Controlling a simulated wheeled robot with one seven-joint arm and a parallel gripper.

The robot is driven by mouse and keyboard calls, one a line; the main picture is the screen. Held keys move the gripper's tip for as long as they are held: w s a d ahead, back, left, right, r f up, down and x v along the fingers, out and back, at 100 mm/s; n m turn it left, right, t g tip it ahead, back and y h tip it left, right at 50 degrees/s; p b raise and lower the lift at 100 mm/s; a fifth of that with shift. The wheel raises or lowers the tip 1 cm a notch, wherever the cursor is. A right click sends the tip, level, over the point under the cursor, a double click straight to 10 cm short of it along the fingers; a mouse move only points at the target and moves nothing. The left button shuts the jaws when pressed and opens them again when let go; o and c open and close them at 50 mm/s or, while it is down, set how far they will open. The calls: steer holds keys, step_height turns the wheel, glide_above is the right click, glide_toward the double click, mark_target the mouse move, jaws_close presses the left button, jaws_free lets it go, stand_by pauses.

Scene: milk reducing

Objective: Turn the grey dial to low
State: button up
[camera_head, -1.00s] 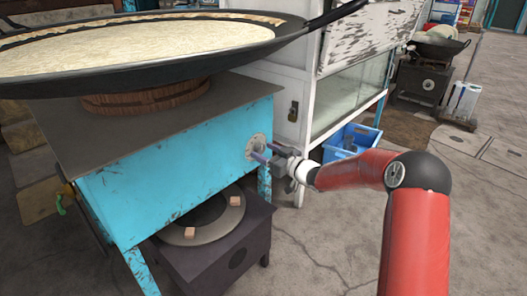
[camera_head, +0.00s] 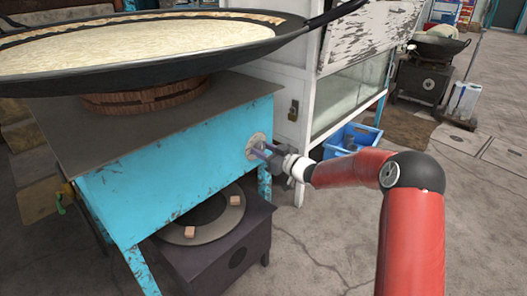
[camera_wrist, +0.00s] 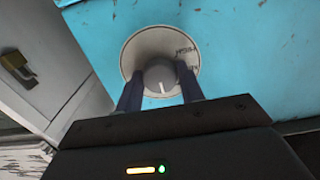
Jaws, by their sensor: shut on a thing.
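The grey dial (camera_wrist: 161,78) sits on a round pale plate (camera_wrist: 135,52) on the turquoise side of the stove stand. In the wrist view a white pointer line on the dial points down toward my gripper, and partly readable lettering shows at the plate's upper right. My gripper (camera_wrist: 160,88) has one dark finger on each side of the dial and is shut on it. In the head view my gripper (camera_head: 264,150) reaches the plate (camera_head: 255,146) from the right; the dial itself is hidden there by the fingers.
A large pan of pale milk (camera_head: 130,48) stands on the turquoise stand (camera_head: 180,165) above my gripper. A dark burner box (camera_head: 225,245) is below. A white cabinet (camera_head: 300,95) with a padlock and a blue crate (camera_head: 350,140) stand behind.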

steer(key=shift+f, duration=0.15)
steer(key=n+b, duration=0.7)
steer(key=b, duration=0.1)
steer(key=shift+n, duration=0.3)
stand_by(0.3)
steer(key=o, duration=1)
steer(key=v, duration=0.8)
